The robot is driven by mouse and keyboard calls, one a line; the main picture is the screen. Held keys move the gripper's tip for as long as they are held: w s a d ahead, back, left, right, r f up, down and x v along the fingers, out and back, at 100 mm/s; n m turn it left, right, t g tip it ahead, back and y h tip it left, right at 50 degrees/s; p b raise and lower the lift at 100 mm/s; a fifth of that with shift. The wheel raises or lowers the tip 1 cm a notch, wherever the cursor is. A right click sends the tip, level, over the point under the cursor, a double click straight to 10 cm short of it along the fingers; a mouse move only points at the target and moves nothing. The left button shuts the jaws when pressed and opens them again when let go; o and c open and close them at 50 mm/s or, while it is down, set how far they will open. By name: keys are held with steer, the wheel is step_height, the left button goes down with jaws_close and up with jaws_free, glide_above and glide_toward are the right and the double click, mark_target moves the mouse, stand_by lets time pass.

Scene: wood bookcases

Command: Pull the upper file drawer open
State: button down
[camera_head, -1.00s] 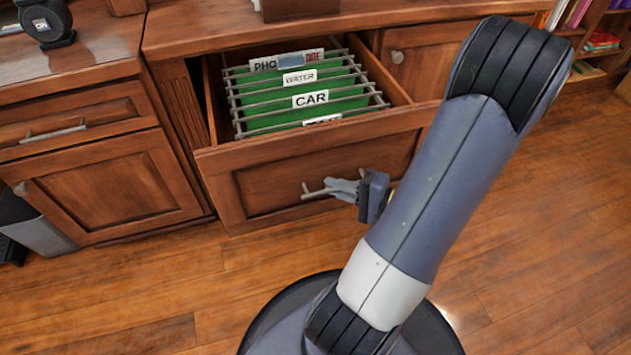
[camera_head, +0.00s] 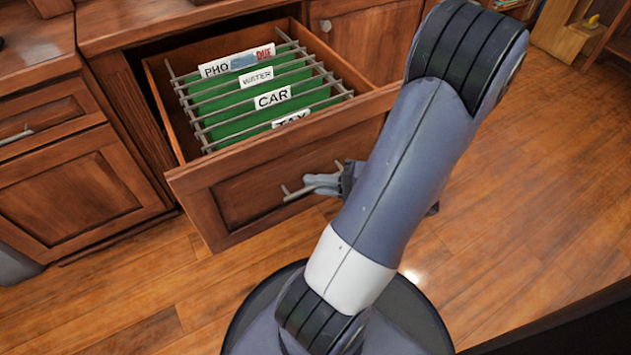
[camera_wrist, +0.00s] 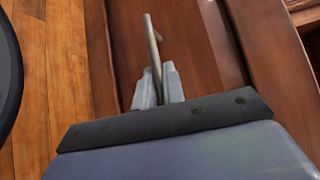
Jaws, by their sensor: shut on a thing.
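The upper file drawer (camera_head: 245,196) is pulled well out of the wooden cabinet in the head view. Green hanging files (camera_head: 255,102) with labels such as WATER, CAR and TAX hang on metal rails inside it. A metal bar handle (camera_head: 293,193) is on the drawer front. My gripper (camera_head: 318,184) is shut on this handle, partly hidden behind my arm. In the wrist view, the gripper's two pale fingers (camera_wrist: 158,87) sit on either side of the handle (camera_wrist: 151,45), against the reddish wood drawer front (camera_wrist: 190,40).
A closed cabinet door (camera_head: 75,198) with a small drawer (camera_head: 45,118) above it stands to the left. Another closed cabinet door (camera_head: 365,40) is behind the drawer on the right. Open wooden floor (camera_head: 530,190) lies to the right. A dark edge crosses the lower right corner.

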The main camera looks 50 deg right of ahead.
steer(key=shift+d, duration=0.1)
steer(key=c, duration=1.8)
jaws_free()
steer(key=shift+s, duration=0.1)
steer(key=p+v, duration=0.3)
steer(key=v, duration=0.7)
steer(key=shift+s+d, duration=0.15)
steer(key=shift+s, duration=0.2)
